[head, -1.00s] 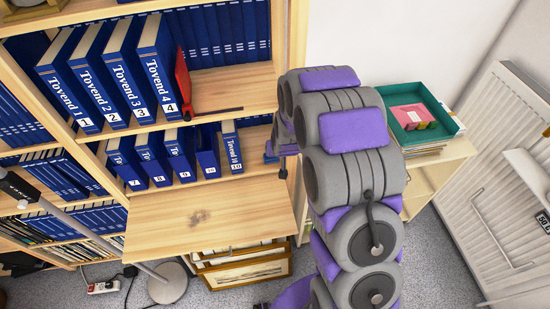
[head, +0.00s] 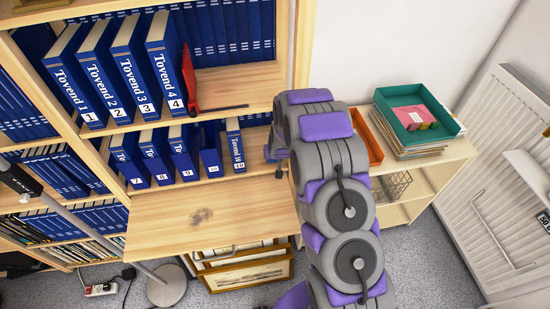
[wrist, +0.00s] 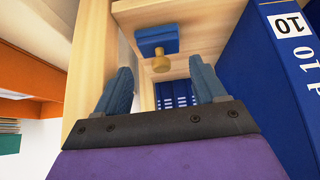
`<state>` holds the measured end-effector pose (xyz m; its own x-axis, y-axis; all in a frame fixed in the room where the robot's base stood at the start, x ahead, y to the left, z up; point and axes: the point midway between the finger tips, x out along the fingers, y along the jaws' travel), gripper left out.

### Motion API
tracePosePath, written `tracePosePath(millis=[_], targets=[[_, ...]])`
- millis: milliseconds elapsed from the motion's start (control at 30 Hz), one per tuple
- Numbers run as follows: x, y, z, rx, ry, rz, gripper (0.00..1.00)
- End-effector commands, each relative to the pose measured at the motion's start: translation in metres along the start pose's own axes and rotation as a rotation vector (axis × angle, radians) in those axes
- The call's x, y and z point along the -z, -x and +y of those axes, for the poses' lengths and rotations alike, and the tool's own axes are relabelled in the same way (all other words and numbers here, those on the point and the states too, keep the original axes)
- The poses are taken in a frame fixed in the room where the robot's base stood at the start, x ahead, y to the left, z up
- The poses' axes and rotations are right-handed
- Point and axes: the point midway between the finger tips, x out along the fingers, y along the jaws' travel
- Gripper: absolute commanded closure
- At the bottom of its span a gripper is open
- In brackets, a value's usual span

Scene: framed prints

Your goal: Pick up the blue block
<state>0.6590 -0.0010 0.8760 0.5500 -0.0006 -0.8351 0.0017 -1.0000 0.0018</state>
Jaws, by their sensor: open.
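A small blue block (wrist: 157,40) sits against pale wood in the wrist view, just past my fingertips and between their lines. A round wooden knob shows at its lower edge. My gripper (wrist: 160,68) is open, its two blue-grey fingers apart with nothing held between them. The fingers do not touch the block. In the head view my gripper (head: 275,160) is at the right end of the lower book shelf, partly hidden by my arm. I cannot make out the block apart from the gripper there.
Book 10 (head: 235,150) stands close to the gripper; it fills the right side of the wrist view (wrist: 285,70). The wooden shelf upright (wrist: 88,50) is close on the other side. An orange tray (head: 368,138) and a green tray (head: 415,113) stand right of the arm.

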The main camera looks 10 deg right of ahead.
Motion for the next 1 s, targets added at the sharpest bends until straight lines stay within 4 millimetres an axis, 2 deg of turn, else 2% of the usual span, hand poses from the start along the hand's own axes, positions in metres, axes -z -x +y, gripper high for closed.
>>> tracePosePath(millis=[167, 500, 733, 767, 1000], targets=[[-0.002, -0.011, 0.002, 0.003, -0.003, -0.002, 0.30], [0.000, -0.047, 0.004, 0.003, -0.004, -0.001, 0.30], [0.000, -0.048, 0.003, 0.003, -0.004, -0.001, 0.30], [0.001, -0.048, 0.003, 0.002, -0.004, -0.001, 0.31], [0.001, -0.048, 0.003, 0.003, -0.004, -0.001, 0.54]])
